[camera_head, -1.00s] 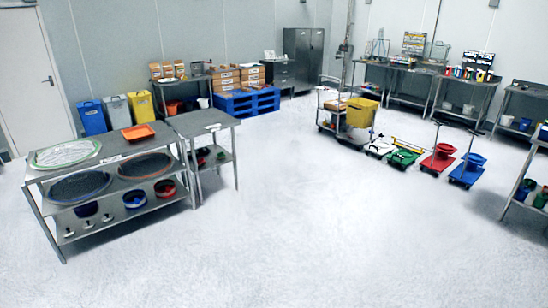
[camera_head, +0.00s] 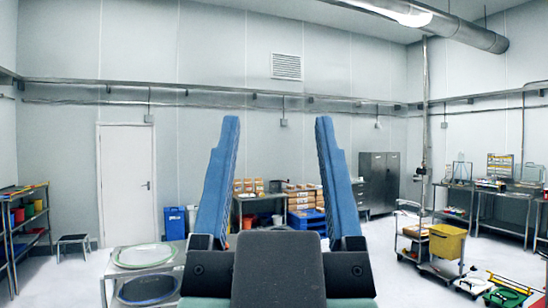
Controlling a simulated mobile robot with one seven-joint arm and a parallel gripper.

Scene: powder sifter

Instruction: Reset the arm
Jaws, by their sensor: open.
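My gripper (camera_head: 278,130) stands upright in the middle of the head view, close to the camera. Its two blue fingers point up and are wide apart. It is open, with nothing between the fingers but the far wall and the goods before it. The gripper hides part of the steel table (camera_head: 112,270) and the floor behind it.
Left of my gripper, the steel table carries a round sieve with a pale top (camera_head: 145,255); a dark sieve (camera_head: 148,290) lies below it. Shelves (camera_head: 28,225) stand far left, a yellow bin (camera_head: 447,241) on a trolley right. Floor shows between them and my gripper.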

